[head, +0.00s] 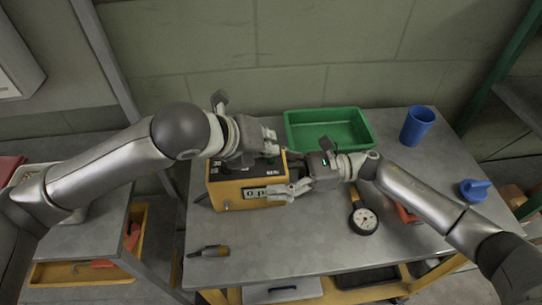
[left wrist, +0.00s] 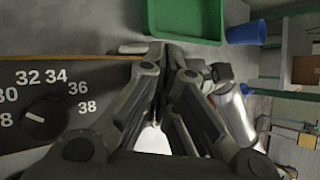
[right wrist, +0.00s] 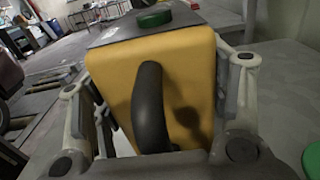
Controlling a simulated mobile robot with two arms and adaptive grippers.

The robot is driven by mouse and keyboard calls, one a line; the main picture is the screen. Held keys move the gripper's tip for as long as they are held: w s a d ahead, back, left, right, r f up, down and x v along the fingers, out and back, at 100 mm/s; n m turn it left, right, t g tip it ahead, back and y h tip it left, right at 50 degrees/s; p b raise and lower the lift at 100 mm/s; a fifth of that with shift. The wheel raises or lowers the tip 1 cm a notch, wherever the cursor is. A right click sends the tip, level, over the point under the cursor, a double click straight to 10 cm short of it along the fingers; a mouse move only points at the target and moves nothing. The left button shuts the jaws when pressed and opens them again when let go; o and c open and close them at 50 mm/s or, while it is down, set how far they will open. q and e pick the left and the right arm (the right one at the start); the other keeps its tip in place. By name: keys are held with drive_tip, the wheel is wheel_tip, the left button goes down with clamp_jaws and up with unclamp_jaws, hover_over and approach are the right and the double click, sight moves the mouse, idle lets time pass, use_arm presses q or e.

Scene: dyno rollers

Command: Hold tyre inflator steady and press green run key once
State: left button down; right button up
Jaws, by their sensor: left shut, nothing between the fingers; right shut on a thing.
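The tyre inflator (head: 228,194) is a yellow box with a dark top panel, upright on the grey table. Its dial (left wrist: 45,118) with printed numbers shows in the left wrist view. The green run key (right wrist: 153,18) stands up from the top panel in the right wrist view; the left gripper hides it in the head view. My right gripper (right wrist: 168,100) is shut on the inflator's right end, one finger along each side. A black curved handle or hose (right wrist: 149,105) is on that end face. My left gripper (head: 270,142) is shut and empty, above the panel's right part.
A green tray (head: 330,112) stands behind the inflator, with a blue cup (head: 417,125) at right. A pressure gauge (head: 363,220), a red thing (head: 405,213) and a blue thing (head: 475,190) lie to the right. A screwdriver-like tool (head: 208,250) lies at front left. The table's front middle is clear.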

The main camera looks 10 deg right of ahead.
use_arm(q)
drive_tip(key=shift+f, duration=0.4)
idle(0.6)
drive_tip(key=shift+r, duration=0.85)
drive_tip(key=shift+r, duration=0.1)
drive_tip(key=shift+r, duration=2.4)
use_arm(e)
drive_tip(key=o, duration=1.8)
